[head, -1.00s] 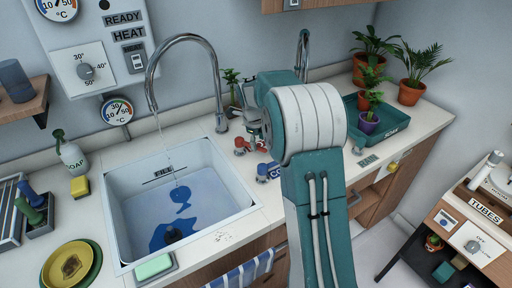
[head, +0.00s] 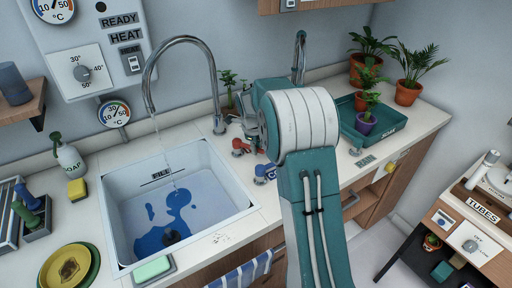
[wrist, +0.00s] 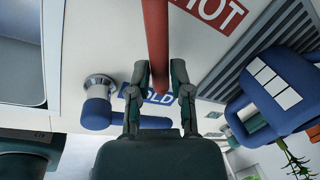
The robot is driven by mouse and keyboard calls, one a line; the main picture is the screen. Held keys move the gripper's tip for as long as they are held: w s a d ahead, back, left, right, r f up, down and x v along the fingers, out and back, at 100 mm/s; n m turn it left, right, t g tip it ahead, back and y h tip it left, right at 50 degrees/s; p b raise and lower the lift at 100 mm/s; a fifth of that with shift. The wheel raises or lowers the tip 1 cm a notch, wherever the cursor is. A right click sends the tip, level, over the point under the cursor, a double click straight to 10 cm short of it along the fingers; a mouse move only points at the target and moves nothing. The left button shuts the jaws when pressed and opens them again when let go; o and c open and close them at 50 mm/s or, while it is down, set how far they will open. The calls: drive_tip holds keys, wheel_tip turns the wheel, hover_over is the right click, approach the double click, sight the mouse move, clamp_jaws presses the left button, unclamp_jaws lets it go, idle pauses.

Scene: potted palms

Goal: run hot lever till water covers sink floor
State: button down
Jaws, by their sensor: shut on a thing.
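A FILL mark (head: 161,174) is on the back wall. My gripper (wrist: 160,82) is shut on the red hot lever (wrist: 156,35), beside the HOT label (wrist: 218,12). The blue cold lever (wrist: 97,111) is to the left. In the head view, my arm partly hides the gripper and levers.
A soap bottle (head: 69,158), yellow sponge (head: 77,189) and stacked plates (head: 70,265) are left of the sink. A green sponge (head: 152,268) lies at its front edge. Potted palms (head: 408,90) and a green tray (head: 350,128) are to the right.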

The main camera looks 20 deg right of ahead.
drive_tip(key=shift+w+d+f+n, duration=0.1)
drive_tip(key=shift+w+d+n, duration=0.2)
drive_tip(key=shift+n, duration=0.3)
drive_tip(key=shift+w+d+n, duration=0.2)
drive_tip(key=shift+d+n, duration=0.15)
drive_tip(key=shift+n, duration=0.25)
drive_tip(key=w+n, duration=0.1)
drive_tip(key=n, duration=0.1)
drive_tip(key=w+d+n+y, duration=0.1)
drive_tip(key=shift+d+n+t, duration=0.15)
drive_tip(key=shift+n+t, duration=0.15)
drive_tip(key=shift+n, duration=0.1)
drive_tip(key=n, duration=0.1)
drive_tip(key=w+n, duration=0.2)
drive_tip(key=shift+w+d+y, duration=0.1)
drive_tip(key=shift+d+y, duration=0.15)
drive_tip(key=shift+y, duration=0.05)
drive_tip(key=shift+w+n, duration=0.8)
drive_tip(key=shift+n, duration=0.6)
drive_tip(key=shift+y, duration=0.3)
drive_tip(key=c, duration=0.5)
unclamp_jaws()
drive_tip(key=shift+w, duration=0.1)
drive_tip(key=shift+c, duration=0.2)
